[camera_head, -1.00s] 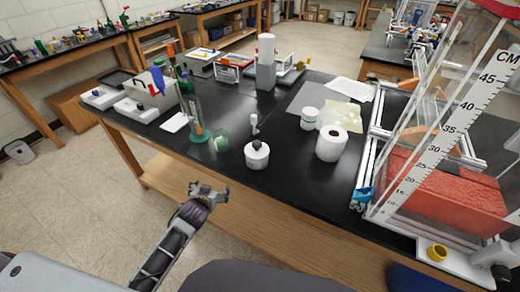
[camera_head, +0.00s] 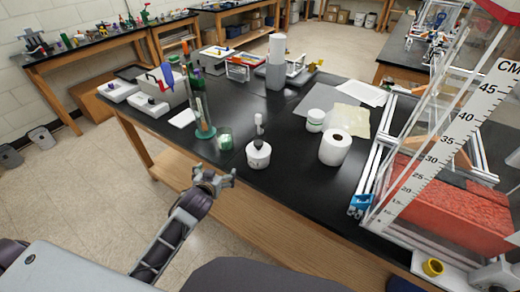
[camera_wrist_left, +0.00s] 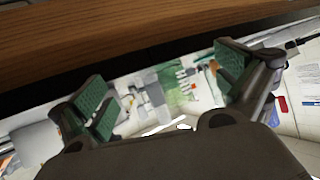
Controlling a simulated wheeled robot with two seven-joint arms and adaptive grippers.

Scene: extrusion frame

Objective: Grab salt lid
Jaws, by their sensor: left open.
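A squat white jar (camera_head: 258,156) with a dark knob on its top stands near the front edge of the black bench. A white tub (camera_head: 315,121) with a white lid and a greenish band stands farther back, to its right. I cannot read a salt label on either. My left gripper (camera_head: 215,176) is open and empty, in front of the bench edge, to the left of the squat jar and lower in the picture. The left wrist view shows its spread green-padded fingers (camera_wrist_left: 165,88) with nothing between them. My right gripper is not in view.
A paper roll (camera_head: 335,147) stands right of the squat jar. A small green-and-white container (camera_head: 225,139) and a glass cylinder on a green base (camera_head: 205,132) stand to its left. A clear tank with a scale (camera_head: 450,180) fills the right. The bench front has clear patches.

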